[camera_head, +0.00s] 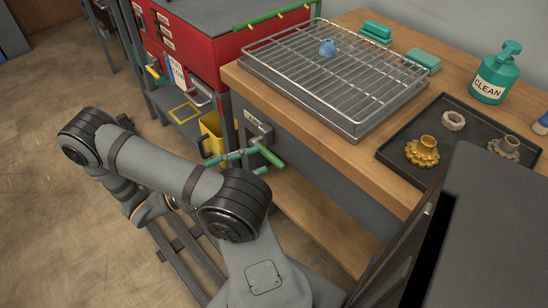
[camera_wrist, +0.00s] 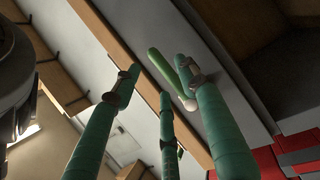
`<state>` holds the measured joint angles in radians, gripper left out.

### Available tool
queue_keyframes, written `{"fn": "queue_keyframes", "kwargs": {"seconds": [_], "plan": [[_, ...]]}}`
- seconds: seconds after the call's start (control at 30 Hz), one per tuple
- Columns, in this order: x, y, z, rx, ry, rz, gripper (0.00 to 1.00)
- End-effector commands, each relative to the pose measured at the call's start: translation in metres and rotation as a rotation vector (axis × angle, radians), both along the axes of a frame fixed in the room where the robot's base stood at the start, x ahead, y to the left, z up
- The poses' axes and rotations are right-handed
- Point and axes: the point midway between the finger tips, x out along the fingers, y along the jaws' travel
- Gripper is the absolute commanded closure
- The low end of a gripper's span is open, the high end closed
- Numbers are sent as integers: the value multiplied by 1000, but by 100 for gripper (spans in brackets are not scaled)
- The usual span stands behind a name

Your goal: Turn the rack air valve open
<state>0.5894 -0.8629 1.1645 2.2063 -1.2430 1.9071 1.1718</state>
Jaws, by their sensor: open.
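The rack air valve shows as a light-green lever (camera_head: 269,155) on a grey plate (camera_head: 259,130), on the bench's front below the wire rack. In the wrist view the green lever (camera_wrist: 168,72) slants between fingertips, with a pale round hub (camera_wrist: 190,104) at its lower end. My gripper (camera_head: 238,161) has teal fingers and is at the lever, partly hidden by my arm. In the wrist view my gripper (camera_wrist: 158,76) is open, with fingers on both sides of the lever and a third below. I cannot tell whether any finger touches it.
A red cabinet (camera_head: 207,45) and yellow bin (camera_head: 211,127) stand close on the left. Floor further left is clear.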

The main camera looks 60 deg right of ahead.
Motion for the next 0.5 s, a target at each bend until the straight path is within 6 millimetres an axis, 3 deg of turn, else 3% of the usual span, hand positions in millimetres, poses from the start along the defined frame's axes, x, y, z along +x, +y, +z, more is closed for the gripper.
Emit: {"fn": "queue_keyframes", "kwargs": {"seconds": [0.2, 0.5], "plan": [[-22, -29, 6, 2, 2, -1, 58], [-32, -42, 10, 2, 1, 2, 58]]}}
